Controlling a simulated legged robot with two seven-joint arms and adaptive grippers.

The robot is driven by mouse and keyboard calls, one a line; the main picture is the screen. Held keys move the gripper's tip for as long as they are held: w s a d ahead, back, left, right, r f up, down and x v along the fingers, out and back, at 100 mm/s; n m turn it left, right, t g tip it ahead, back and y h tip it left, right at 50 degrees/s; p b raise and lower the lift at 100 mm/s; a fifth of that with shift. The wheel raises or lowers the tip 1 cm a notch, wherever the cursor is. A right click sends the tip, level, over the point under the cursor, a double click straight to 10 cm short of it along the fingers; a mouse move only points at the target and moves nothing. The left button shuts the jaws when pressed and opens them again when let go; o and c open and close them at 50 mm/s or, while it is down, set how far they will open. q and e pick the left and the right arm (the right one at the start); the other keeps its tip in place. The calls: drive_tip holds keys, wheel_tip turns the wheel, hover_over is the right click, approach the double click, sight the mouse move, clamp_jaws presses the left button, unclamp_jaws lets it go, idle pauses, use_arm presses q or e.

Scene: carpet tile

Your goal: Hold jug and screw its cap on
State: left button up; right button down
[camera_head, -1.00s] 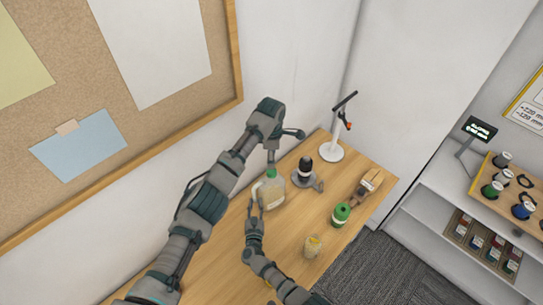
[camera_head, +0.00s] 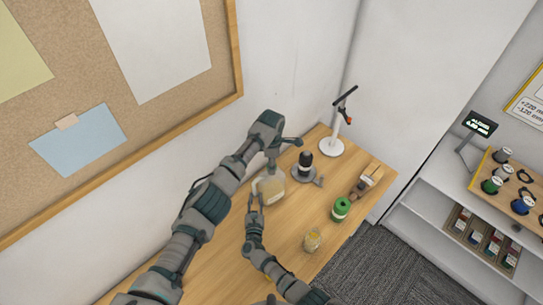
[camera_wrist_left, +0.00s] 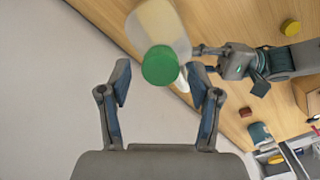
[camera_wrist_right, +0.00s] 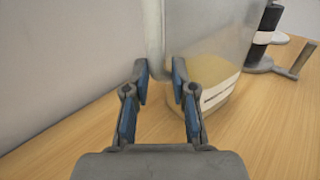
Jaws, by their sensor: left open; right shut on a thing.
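The translucent jug (camera_head: 270,190) holds a pale yellow liquid and stands upright on the wooden table. Its green cap (camera_wrist_left: 160,66) sits at the jug's mouth in the left wrist view; whether it is threaded on I cannot tell. My left gripper (camera_wrist_left: 162,82) is open, with the cap between and just beyond its fingertips. In the head view the left gripper (camera_head: 272,158) is above the jug and hides the cap. My right gripper (camera_head: 253,203) is shut on the jug's handle (camera_wrist_right: 154,40), seen between its fingers in the right wrist view.
A white stand (camera_head: 331,147), a green spool (camera_head: 341,208), a brush (camera_head: 366,183) and a small jar (camera_head: 312,240) are farther off. The wall is close behind the jug.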

use_arm(q)
drive_tip(key=shift+f, duration=0.6)
